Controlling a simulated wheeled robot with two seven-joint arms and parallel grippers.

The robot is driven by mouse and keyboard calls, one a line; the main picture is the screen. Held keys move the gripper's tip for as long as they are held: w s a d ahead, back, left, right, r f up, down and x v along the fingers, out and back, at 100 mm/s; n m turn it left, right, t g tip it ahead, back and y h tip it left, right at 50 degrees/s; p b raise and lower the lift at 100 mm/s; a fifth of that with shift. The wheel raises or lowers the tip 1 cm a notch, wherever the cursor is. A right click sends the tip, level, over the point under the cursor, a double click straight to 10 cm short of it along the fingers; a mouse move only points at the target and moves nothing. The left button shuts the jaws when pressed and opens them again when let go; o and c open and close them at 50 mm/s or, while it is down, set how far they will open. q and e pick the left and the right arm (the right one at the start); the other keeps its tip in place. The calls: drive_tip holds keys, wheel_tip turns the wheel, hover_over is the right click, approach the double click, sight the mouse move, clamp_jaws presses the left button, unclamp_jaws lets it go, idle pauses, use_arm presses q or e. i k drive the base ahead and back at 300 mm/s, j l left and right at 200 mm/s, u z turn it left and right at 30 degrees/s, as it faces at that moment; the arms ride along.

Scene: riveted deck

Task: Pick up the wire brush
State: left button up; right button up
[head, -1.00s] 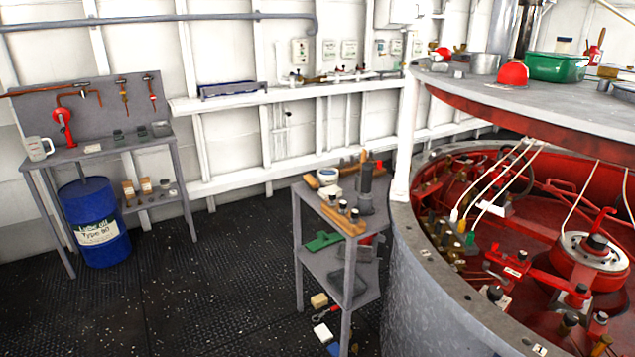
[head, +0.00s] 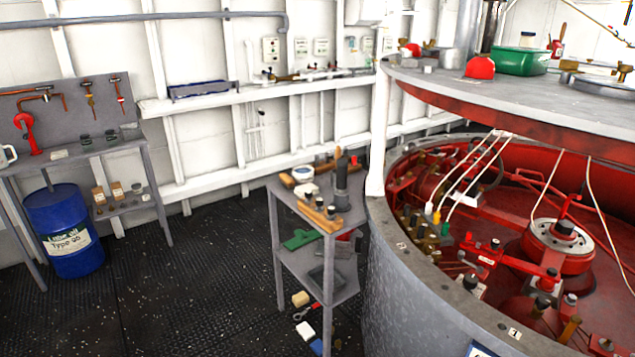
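I cannot make out the wire brush for certain. Small wooden-coloured pieces lie on the top of the grey stand (head: 335,240): a wooden piece (head: 288,181) at the left edge, and a wooden bar with dark knobs (head: 321,218) at the front. A dark upright cylinder (head: 341,182) and a white round container (head: 302,173) stand there too. A green item (head: 300,239) lies on the stand's middle shelf, too small to identify. Neither of my grippers shows in the head view.
A large round grey housing (head: 410,290) with red machinery fills the right. A blue drum (head: 64,230) stands under the workbench (head: 70,155) at left. The dark deck between is clear.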

sight(286, 180)
drive_tip(key=i+j+z, duration=0.1)
drive_tip(key=z, duration=0.3)
drive_tip(key=i+j+z, duration=0.15)
drive_tip(key=z, duration=0.3)
drive_tip(key=i+j+z, duration=0.1)
drive_tip(key=z, duration=0.3)
drive_tip(key=i+j+z, duration=0.3)
drive_tip(key=j+z, duration=0.15)
drive_tip(key=j, duration=1.05)
drive_tip(key=j+z, duration=0.5)
drive_tip(key=j, duration=2.45)
drive_tip(key=i, duration=0.05)
